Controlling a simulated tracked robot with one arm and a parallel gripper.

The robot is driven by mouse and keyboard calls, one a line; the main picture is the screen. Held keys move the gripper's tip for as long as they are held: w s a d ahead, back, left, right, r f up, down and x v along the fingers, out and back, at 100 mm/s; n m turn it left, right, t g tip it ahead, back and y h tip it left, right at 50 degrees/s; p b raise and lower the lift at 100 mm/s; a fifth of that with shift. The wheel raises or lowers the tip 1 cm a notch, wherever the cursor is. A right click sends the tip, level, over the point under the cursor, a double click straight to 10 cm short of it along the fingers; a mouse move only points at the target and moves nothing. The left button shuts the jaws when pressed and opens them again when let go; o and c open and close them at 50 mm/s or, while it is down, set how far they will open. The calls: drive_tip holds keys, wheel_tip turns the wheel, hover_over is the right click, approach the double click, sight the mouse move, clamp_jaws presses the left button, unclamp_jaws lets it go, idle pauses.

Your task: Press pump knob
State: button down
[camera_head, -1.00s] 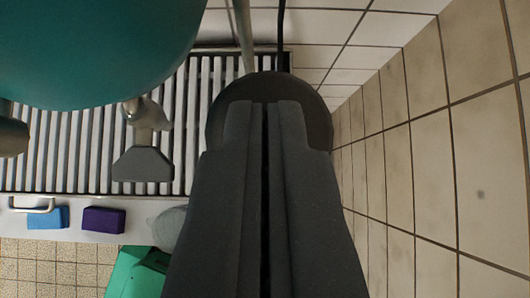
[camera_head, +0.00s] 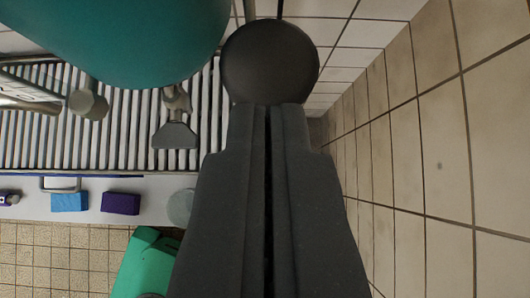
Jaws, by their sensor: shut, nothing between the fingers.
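A dark round knob (camera_head: 270,60) shows at the upper middle, just beyond my fingertips, with a thin dark rod rising from behind it. My gripper (camera_head: 268,108) is shut and empty, and its two dark fingers point up the picture at the knob. The fingertips overlap the knob's lower edge in the picture. I cannot tell whether they touch it. A large teal rounded body (camera_head: 130,40) fills the upper left, close to the knob. How the knob joins it is hidden.
A slatted grate (camera_head: 40,140) lies below left, with a grey metal fitting (camera_head: 175,135) over it. A blue block (camera_head: 69,202) and a purple block (camera_head: 121,203) sit on a pale ledge. A green object (camera_head: 145,265) is at lower left. A tiled wall (camera_head: 420,150) closes off the right.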

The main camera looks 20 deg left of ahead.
drive_tip(key=shift+v, duration=2.2)
